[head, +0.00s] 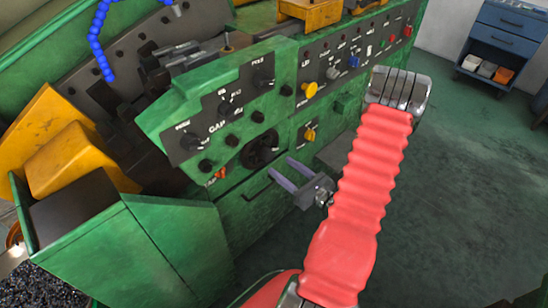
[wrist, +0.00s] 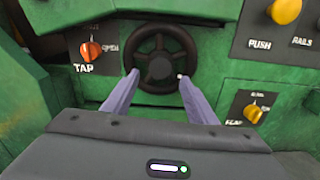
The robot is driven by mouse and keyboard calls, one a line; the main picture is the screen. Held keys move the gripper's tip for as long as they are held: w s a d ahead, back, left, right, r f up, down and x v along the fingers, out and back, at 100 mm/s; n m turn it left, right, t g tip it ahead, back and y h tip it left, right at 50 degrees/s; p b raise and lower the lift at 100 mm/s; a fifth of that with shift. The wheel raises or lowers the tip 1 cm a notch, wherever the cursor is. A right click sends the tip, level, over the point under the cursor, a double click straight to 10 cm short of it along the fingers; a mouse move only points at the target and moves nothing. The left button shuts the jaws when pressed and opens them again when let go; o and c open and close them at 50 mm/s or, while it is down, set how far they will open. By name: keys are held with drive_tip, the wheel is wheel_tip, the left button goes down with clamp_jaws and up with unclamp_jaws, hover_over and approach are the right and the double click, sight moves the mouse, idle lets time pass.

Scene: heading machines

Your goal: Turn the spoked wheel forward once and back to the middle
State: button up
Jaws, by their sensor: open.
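The spoked wheel (head: 260,150) is a small black handwheel on the green front of the machine, below the dark dial panel. It also shows in the wrist view (wrist: 160,62), upper middle, with a small pale spot on its lower right rim. My gripper (head: 274,172) is open, with its two grey-violet fingers pointing at the wheel. In the wrist view the fingertips (wrist: 160,78) appear at the left and right of the wheel's lower half. Nothing is between the fingers except the view of the wheel. I cannot tell whether they touch it.
An orange TAP knob (wrist: 90,50) is left of the wheel. A yellow PUSH button (wrist: 285,11) and a yellow FLAP knob (wrist: 253,113) are on the right. A yellow block (head: 75,160) is on the machine's left. Open floor (head: 450,190) lies right.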

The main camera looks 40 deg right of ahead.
sight(272, 157)
drive_tip(key=shift+w+a, duration=0.1)
drive_tip(key=shift+w, duration=3.15)
drive_tip(key=shift+c, duration=0.7)
clamp_jaws()
drive_tip(key=shift+d, duration=0.45)
drive_tip(key=shift+a, duration=0.2)
drive_tip(key=shift+s, duration=0.15)
